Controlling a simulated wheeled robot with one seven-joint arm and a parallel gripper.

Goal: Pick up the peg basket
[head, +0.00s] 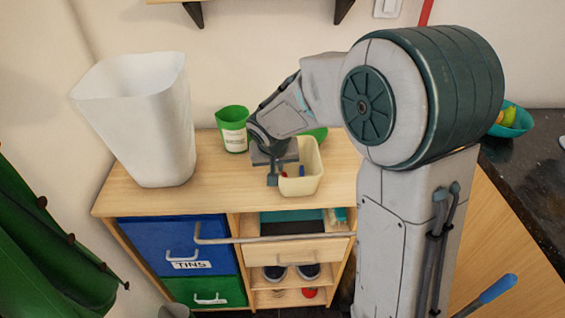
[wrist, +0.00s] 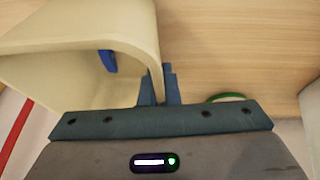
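In the wrist view, the basket (wrist: 95,22) fills the upper left, with a blue peg inside. The narrow fingers of my gripper (wrist: 160,88) sit close on either side of its wall and appear shut on it. I cannot tell whether its base touches the cabinet top.
A green round item (head: 315,133) lies behind the basket.

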